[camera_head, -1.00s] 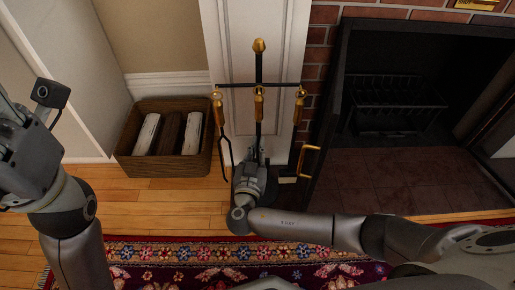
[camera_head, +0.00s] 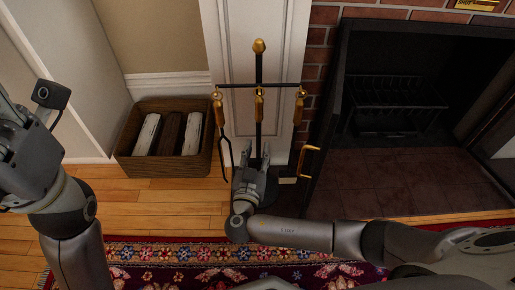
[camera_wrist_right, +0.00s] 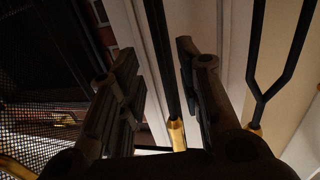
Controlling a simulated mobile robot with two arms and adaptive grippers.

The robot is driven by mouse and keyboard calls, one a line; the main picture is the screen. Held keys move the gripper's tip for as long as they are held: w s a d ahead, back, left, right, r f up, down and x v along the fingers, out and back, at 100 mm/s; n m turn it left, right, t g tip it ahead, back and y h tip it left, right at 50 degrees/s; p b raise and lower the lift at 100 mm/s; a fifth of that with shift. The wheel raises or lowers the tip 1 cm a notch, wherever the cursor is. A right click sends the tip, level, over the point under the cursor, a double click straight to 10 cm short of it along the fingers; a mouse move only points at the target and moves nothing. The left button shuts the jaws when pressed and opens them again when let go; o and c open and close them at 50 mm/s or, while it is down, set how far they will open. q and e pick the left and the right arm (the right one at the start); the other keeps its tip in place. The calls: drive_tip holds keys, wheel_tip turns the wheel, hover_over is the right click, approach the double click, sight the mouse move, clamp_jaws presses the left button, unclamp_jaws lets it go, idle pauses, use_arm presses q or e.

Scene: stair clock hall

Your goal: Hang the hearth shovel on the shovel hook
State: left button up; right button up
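A black fireside stand (camera_head: 259,65) with a gold finial and crossbar stands against the white panel. A gold-handled tool (camera_head: 259,104) hangs at its middle, probably the hearth shovel; its lower end is hidden behind my right gripper (camera_head: 256,154). That gripper is open, low in front of the stand. In the right wrist view a dark shaft with a gold part (camera_wrist_right: 177,134) shows between the spread fingers, with gaps visible. A forked tool (camera_head: 217,104) hangs at the left, and a gold handle (camera_head: 300,104) hangs at the right. My left gripper (camera_head: 28,120) is at the left edge, its fingers unclear.
A wicker basket (camera_head: 125,150) with logs stands left of the tools. The fireplace (camera_head: 400,170), with a gold door handle (camera_head: 309,150), is close on the right. A patterned rug (camera_head: 190,252) lies in front. Bare wood floor shows below the basket.

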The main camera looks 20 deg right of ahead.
drive_tip(key=v, duration=1)
drive_tip(key=shift+s+a, duration=0.1)
drive_tip(key=shift+a, duration=0.1)
